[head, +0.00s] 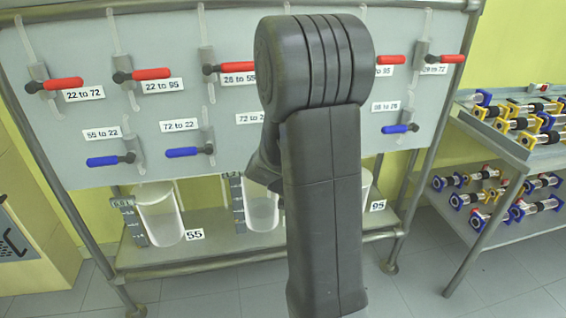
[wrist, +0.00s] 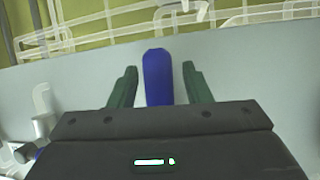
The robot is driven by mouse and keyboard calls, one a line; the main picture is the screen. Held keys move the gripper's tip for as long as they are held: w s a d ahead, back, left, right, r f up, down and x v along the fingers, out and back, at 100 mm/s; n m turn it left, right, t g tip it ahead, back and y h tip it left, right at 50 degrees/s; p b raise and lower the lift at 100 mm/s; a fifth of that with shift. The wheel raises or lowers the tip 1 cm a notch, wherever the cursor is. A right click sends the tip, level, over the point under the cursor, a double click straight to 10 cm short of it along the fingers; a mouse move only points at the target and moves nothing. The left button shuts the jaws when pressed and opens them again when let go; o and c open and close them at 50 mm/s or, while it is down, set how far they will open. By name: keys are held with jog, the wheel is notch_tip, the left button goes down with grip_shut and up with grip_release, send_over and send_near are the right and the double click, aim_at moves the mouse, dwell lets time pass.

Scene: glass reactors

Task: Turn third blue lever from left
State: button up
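In the wrist view a blue lever (wrist: 158,78) points between the two green fingers of my gripper (wrist: 159,70). The fingers are open, with a narrow gap on each side of the lever. In the head view two blue levers show on the left of the panel's lower row, the first (head: 101,161) and the second (head: 181,152), and another (head: 400,128) at the right. All three lie roughly horizontal. My arm hides the part of the row between them, where the third lever would be, and also hides my gripper there.
Red levers (head: 64,83) line the upper row of the grey panel (head: 80,128). Clear vessels (head: 160,215) stand on the shelf below. A metal rack (head: 480,160) with colourful fittings stands at the right. White tubing (wrist: 180,18) runs across the top of the wrist view.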

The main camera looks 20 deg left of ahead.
jog(key=shift+s, duration=0.1)
jog(key=p+v, duration=0.3)
jog(key=v, duration=1)
jog(key=shift+s+p, duration=0.3)
jog(key=shift+d+r, duration=0.1)
jog(key=shift+d, duration=0.05)
dwell(1.2)
